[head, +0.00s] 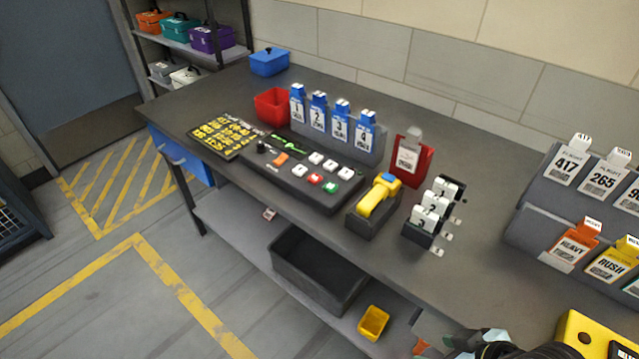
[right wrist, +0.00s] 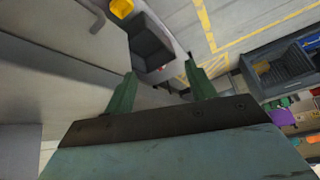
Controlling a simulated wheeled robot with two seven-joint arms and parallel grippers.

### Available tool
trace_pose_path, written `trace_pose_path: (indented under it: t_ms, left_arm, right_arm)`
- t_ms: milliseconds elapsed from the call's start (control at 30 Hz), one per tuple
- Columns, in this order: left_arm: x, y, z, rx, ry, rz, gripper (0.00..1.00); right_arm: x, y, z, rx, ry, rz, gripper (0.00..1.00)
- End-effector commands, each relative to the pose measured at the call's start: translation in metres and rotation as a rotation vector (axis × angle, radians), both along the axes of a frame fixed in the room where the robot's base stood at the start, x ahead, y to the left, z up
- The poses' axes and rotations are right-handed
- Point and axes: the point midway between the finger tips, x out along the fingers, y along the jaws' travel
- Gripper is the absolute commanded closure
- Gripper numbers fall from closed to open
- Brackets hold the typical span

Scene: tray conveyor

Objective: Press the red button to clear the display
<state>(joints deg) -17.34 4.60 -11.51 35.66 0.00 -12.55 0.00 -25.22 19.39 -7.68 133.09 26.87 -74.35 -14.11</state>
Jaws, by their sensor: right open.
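The red button (head: 315,178) sits on a dark sloped control panel (head: 300,196) on the workbench, with a green button (head: 331,187) to its right and white buttons around it. No gripper is at the panel. My right gripper (right wrist: 160,88) is open and empty in the right wrist view, its two green fingers apart. The panel is not seen in that view. A teal and black part of my arm shows at the bottom right of the head view. My left gripper is not in view. I cannot tell which part is the display.
On the workbench (head: 375,240) stand a yellow scanner-like tool (head: 376,203), black-and-white number tags (head: 432,210), a red holder (head: 409,160) and blue numbered tags (head: 330,120). A tag rack (head: 528,222) stands at right. A dark bin (head: 315,270) sits on the shelf below.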

Motion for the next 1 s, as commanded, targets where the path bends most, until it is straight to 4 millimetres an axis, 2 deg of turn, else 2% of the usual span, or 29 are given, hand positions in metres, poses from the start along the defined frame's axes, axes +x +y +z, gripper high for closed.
trace_pose_path:
  t_ms: [33, 67, 167, 300, 467, 667, 800, 1000]
  left_arm:
    - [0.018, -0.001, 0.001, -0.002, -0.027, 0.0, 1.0]
    - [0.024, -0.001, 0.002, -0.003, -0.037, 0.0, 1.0]
    - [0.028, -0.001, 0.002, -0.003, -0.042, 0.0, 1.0]
    - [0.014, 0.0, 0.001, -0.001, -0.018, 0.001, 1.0]
    - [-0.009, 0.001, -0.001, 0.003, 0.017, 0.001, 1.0]
    - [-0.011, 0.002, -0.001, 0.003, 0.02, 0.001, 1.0]
    - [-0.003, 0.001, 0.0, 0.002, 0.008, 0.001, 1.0]
    - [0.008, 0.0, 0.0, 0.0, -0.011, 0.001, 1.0]
  right_arm:
    - [-0.008, -0.003, -0.008, -0.025, 0.037, -0.065, 0.44]
    - [-0.012, -0.006, -0.012, -0.045, 0.056, -0.104, 0.44]
    - [-0.025, -0.017, -0.032, -0.106, 0.125, -0.234, 0.44]
    - [-0.041, -0.029, -0.085, -0.188, 0.217, -0.385, 0.44]
    - [-0.049, -0.032, -0.147, -0.221, 0.257, -0.413, 0.44]
    - [-0.074, -0.035, -0.235, -0.237, 0.295, -0.402, 0.44]
    - [-0.106, -0.04, -0.292, -0.247, 0.322, -0.392, 0.44]
    - [-0.165, -0.05, -0.355, -0.261, 0.359, -0.378, 0.44]
